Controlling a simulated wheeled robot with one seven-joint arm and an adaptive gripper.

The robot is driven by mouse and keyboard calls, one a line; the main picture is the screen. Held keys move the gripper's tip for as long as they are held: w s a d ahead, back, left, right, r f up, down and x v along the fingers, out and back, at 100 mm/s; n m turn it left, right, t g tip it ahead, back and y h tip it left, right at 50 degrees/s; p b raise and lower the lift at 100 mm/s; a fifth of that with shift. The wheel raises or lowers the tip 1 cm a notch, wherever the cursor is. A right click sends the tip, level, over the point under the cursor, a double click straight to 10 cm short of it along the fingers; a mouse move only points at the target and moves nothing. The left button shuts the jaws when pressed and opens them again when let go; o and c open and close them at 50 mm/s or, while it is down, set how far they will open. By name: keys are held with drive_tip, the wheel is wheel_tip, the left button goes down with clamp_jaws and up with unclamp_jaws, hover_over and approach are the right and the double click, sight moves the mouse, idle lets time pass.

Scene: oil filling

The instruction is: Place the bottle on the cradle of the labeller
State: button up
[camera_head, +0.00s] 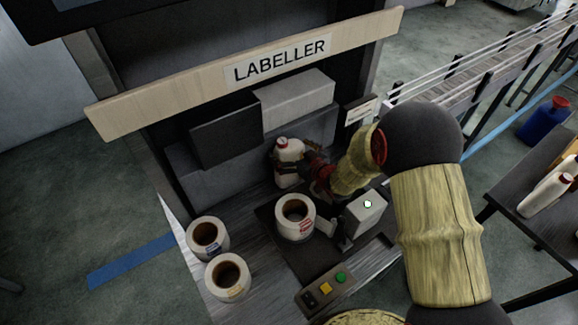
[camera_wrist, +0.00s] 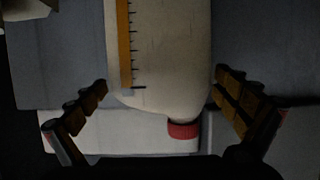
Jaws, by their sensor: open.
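A white bottle (camera_head: 289,151) with a red cap stands upright at the back of the labeller, against its grey block. It fills the middle of the wrist view (camera_wrist: 165,55), with its red cap (camera_wrist: 183,130) near the bottom and a yellow graduated strip along one side. My gripper (camera_head: 297,165) reaches in from the right at the bottle. In the wrist view my gripper's fingers (camera_wrist: 160,98) are open on both sides of the bottle, with gaps visible. The cradle is not clearly seen; the bottle's base is partly hidden by my gripper.
A label roll (camera_head: 295,217) sits on the labeller in front of the bottle. Two more rolls (camera_head: 208,237) stand at the left. A grey box (camera_head: 365,213) is under my arm, and a button panel (camera_head: 327,290) is at the front. The wooden LABELLER sign (camera_head: 250,72) spans above.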

drive_tip(key=shift+c, duration=1.2)
drive_tip(key=c, duration=1.8)
drive_tip(key=shift+w+a+r, duration=0.1)
drive_tip(key=shift+w+r, duration=0.05)
drive_tip(key=shift+c, duration=0.2)
drive_tip(key=shift+r, duration=0.1)
